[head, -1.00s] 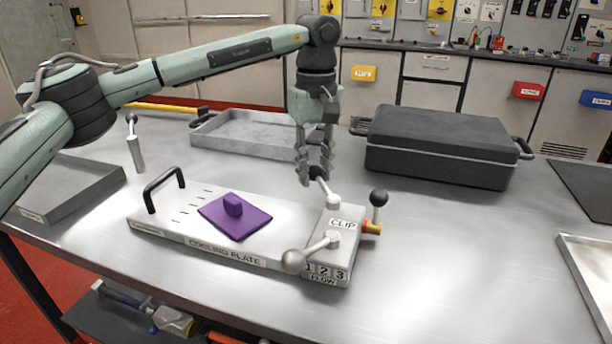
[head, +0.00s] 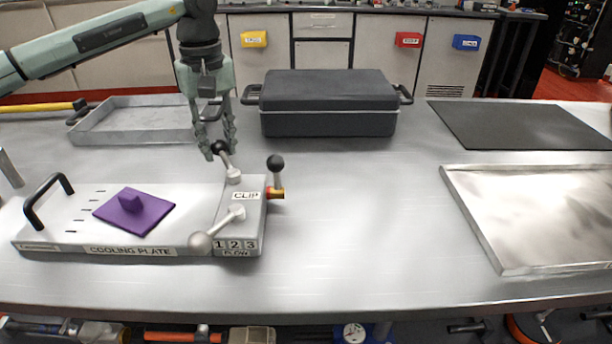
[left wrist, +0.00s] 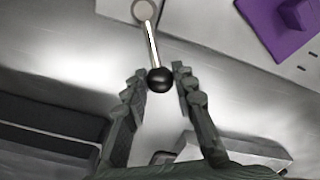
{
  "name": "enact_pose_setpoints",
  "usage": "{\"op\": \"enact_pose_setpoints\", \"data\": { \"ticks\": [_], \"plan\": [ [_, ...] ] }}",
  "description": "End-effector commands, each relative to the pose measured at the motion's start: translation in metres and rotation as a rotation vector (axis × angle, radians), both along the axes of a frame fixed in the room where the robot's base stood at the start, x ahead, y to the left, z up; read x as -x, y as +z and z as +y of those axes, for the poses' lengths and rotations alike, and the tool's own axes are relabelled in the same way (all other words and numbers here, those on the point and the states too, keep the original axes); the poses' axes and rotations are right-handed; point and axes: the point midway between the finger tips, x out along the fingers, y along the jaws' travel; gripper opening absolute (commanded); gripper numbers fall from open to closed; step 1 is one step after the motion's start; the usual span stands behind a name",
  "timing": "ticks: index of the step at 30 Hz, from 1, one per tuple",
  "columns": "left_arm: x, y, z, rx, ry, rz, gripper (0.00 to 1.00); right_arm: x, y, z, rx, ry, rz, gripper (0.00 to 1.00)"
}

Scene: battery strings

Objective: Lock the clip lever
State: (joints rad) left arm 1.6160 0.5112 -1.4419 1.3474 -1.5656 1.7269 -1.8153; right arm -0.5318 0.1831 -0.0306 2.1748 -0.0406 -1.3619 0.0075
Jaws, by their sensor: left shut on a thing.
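The clip lever (head: 227,160) is a thin metal rod with a black ball knob. It rises from a pivot beside the CLIP label (head: 246,196) at the right end of the cooling plate (head: 75,215). It leans back and to the left. My left gripper (head: 218,151) points down with its fingers around the knob and is shut on it. In the left wrist view the black knob (left wrist: 160,80) lies between the fingertips (left wrist: 158,78), and the rod runs up to the pivot. My right gripper is not in view.
A grey-balled lever (head: 216,232) is by the FLOW label. A black-knobbed handle (head: 276,178) stands at the block's right side. A purple block (head: 133,212) lies on the plate. A dark case (head: 328,105) and grey tray (head: 140,119) stand behind. The table's middle is clear.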

Motion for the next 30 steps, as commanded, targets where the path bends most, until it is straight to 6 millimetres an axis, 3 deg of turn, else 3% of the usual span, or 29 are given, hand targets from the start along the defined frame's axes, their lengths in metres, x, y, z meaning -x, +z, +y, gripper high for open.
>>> {"op": "enact_pose_setpoints", "data": {
  "ticks": [11, 30],
  "plan": [
    [-0.001, 0.001, -0.001, 0.001, -0.015, -0.002, 0.0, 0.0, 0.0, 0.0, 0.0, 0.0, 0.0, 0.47],
    [-0.006, 0.0, -0.015, 0.001, -0.229, -0.002, 0.0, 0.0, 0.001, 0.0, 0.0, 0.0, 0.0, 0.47]
  ]
}}
